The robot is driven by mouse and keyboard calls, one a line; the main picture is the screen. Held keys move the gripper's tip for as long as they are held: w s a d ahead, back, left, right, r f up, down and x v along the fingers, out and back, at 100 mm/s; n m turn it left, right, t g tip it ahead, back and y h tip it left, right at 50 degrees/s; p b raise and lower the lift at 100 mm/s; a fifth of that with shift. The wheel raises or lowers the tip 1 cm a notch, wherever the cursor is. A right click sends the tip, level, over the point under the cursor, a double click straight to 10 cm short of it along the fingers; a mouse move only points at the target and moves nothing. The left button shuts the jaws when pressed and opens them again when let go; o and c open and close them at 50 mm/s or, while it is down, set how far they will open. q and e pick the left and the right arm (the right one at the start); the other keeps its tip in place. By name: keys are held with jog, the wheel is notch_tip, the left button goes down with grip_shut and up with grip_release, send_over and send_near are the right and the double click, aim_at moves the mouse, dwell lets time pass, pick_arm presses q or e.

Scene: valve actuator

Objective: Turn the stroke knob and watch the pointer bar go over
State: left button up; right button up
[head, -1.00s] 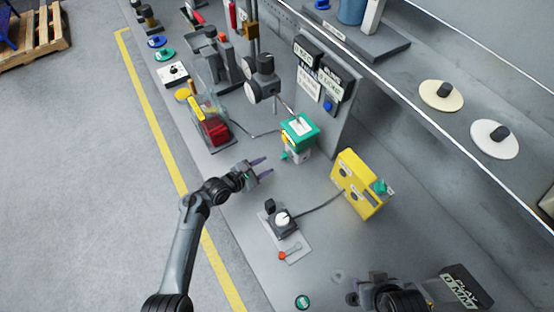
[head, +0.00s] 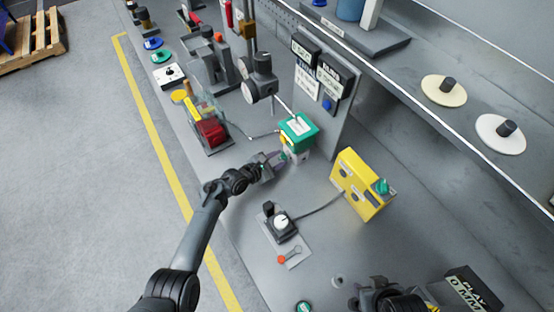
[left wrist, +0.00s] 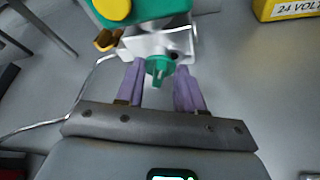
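The valve actuator is a white block with a green cover (head: 298,132); its green cover (left wrist: 150,18) also shows in the left wrist view. A small green knob with a fin (left wrist: 160,68) sticks out of its white lower face, and I take it to be the stroke knob. My left gripper (head: 279,160) is at the actuator's near side. In the left wrist view the purple fingers (left wrist: 160,88) stand either side of the knob, with gaps showing. My right gripper (head: 375,292) is at the bottom edge, its fingers unclear. I cannot make out the pointer bar.
A yellow box (head: 358,184) with knobs stands right of the actuator. A grey plate with a white dial (head: 283,222) lies in front, cabled to the box. A tray with a red block (head: 211,131) stands left. A sign (head: 466,289) lies near my right gripper.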

pick_arm(q)
grip_shut()
jog(key=shift+w+a+r+n+p, duration=0.1)
jog(key=shift+r+n+p, duration=0.05)
jog(key=shift+n+p, duration=0.3)
jog(key=shift+n+g, duration=0.25)
jog(key=shift+g, duration=0.25)
jog(key=shift+w+a+n+g+h, duration=0.2)
jog(key=shift+n+g+h, duration=0.1)
jog(key=shift+n+h, duration=0.25)
jog(key=shift+n+g, duration=0.4)
jog(key=shift+n, duration=0.15)
jog(key=shift+o, duration=0.6)
grip_release()
